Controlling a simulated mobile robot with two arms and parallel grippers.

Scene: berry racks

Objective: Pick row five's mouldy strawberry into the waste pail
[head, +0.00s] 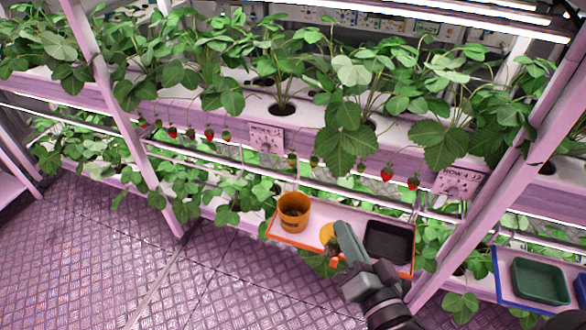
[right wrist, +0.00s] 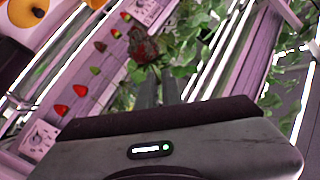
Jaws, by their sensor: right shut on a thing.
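My right gripper (head: 338,254) is shut on a dark, dull red strawberry with patchy skin. The strawberry (right wrist: 143,46) shows at the fingertips in the right wrist view, with green leaves at its top. In the head view the gripper is over the white shelf tray with the red edge (head: 352,213), between an orange pail and a black crate. The orange pail (head: 294,212) stands upright at the left end of that tray, with dark contents inside. The held strawberry is apart from the pail. My left gripper is not in view.
The black crate (head: 386,243) is right of my gripper. A yellow round thing (head: 327,232) is partly hidden beside it. Red strawberries (head: 387,174) hang from the white-pink planter above, near a row sign (head: 459,181). A green crate (head: 539,281) sits in a blue-edged tray at far right.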

